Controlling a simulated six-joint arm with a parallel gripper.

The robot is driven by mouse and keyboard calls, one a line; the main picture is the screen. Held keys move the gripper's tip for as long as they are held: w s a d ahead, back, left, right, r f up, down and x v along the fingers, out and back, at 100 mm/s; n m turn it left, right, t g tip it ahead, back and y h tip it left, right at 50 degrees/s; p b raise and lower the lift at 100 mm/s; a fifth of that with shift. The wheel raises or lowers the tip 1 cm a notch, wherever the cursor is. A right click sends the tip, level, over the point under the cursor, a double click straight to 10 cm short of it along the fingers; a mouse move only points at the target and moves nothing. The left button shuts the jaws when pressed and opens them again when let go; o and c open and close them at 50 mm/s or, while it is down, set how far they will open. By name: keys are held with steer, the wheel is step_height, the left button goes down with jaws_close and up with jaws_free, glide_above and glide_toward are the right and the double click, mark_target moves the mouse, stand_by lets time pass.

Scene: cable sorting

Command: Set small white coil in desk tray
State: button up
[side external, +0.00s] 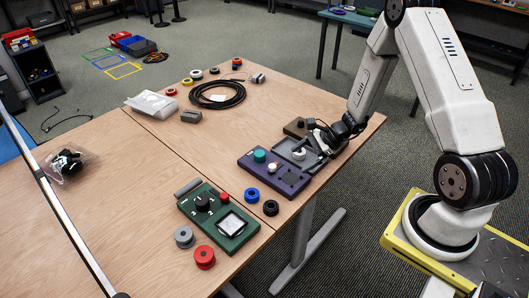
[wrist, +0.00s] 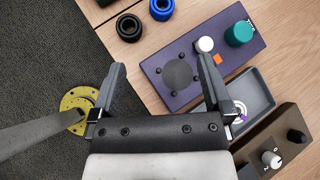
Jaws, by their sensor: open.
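The grey desk tray (side external: 284,147) sits beside the purple panel near the table's right edge; part of it also shows in the wrist view (wrist: 257,92). A small white ring, which looks like the white coil (side external: 299,155), lies inside the tray. In the wrist view the white coil (wrist: 240,110) is partly hidden behind my right finger. My gripper (wrist: 163,82) is open, with nothing between its fingers. One finger overlaps the tray in that view, and the other is over the floor side. In the side view my gripper (side external: 325,139) is close by the tray's right end.
The purple panel (wrist: 190,92) carries a teal knob (wrist: 239,33) and a white knob (wrist: 205,44). A brown box (wrist: 284,140) with knobs adjoins the tray. Blue (side external: 252,194) and black (side external: 271,208) rings lie in front.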

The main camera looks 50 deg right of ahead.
steer(key=s+a+r+n+g+h, duration=0.1)
steer(key=s+a+r+n+h, duration=0.3)
steer(key=r+n, duration=0.3)
steer(key=s+a+r+n+g+h, duration=0.2)
steer(key=s+a+r+n+h, duration=0.2)
steer(key=n, duration=1.1)
steer(key=shift+s+a+r+n+g, duration=0.35)
steer(key=shift+s+a+r, duration=0.45)
steer(key=shift+a+r, duration=0.65)
